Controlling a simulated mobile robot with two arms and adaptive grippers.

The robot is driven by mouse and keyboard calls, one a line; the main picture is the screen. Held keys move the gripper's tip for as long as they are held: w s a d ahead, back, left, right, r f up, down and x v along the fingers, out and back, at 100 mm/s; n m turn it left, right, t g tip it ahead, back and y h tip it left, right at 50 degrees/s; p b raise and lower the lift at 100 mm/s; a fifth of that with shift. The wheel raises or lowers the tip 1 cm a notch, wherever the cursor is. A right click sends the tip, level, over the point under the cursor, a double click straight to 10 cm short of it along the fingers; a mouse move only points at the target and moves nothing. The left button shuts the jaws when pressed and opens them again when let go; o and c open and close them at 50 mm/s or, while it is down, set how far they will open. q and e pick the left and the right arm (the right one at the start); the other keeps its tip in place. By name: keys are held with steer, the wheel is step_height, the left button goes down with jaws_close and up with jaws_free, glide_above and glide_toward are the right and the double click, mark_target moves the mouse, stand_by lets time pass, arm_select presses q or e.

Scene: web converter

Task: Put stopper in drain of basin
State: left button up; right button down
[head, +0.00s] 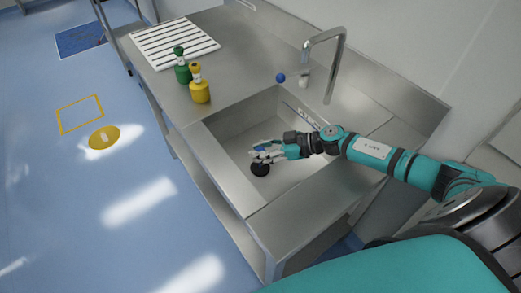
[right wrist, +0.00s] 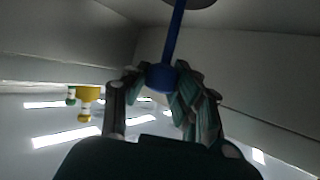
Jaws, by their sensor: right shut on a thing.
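My right gripper (head: 266,153) is inside the steel basin (head: 236,127), low over its floor. It is shut on the blue stopper (right wrist: 161,77), whose knob sits between the fingers in the right wrist view. A thin blue stem runs from the knob to a grey round disc (right wrist: 198,3) at the top edge of that view. In the head view only a bit of blue shows among the fingers. A black round shape (head: 260,170) lies just below the fingertips. I cannot tell whether it is the drain or the stopper's plug, or whether they touch. My left gripper is not in view.
A tall steel faucet (head: 331,66) stands behind the basin, with a small blue ball (head: 280,77) near it. Green (head: 182,66) and yellow (head: 200,86) bottles stand on the counter left of the basin. A white ribbed rack (head: 173,43) lies farther back.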

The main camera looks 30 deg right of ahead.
steer(key=c, duration=1.1)
jaws_free()
steer(key=b+v, duration=0.1)
steer(key=v, duration=0.6)
steer(key=shift+s+d+r, duration=0.15)
steer(key=shift+s, duration=0.05)
